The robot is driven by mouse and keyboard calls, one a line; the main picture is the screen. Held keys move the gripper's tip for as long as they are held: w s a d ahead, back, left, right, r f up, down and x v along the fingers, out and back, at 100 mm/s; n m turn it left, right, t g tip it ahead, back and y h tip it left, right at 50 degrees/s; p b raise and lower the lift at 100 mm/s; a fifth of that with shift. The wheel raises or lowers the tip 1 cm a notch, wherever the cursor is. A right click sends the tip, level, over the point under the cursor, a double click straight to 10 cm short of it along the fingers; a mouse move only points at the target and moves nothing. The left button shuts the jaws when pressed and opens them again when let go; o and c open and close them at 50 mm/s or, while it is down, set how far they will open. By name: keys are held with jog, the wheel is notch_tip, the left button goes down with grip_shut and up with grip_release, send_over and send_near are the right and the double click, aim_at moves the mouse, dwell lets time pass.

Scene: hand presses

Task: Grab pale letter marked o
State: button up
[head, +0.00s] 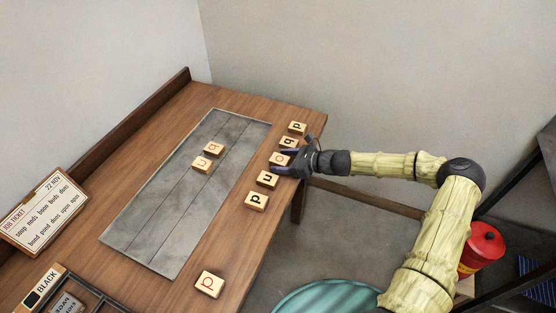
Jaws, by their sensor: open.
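The pale letter block marked o (279,158) lies on the wooden table near its right edge, in a slanting row of pale letter blocks. Its mark looks reddish. My gripper (283,161) reaches in from the right with its dark fingers open. One finger is on the far side of the o block and the other on its near side. The fingers hide part of the block and of its neighbours. I cannot tell whether they touch it.
A black-marked block (289,142) and another (297,128) lie beyond; two more, (267,179) and (257,201), lie nearer. Two blocks rest on the grey slab (165,215). A red-marked block (209,284) lies in front. A job ticket (43,212) stands left.

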aim_at(285, 161)
jog(key=shift+d, duration=0.4)
jog(key=shift+s+r, duration=0.1)
jog(key=shift+a, duration=0.1)
jog(key=shift+c, duration=0.3)
jog(key=shift+a, duration=0.1)
jog(key=c, duration=1)
notch_tip(285, 161, up, 10)
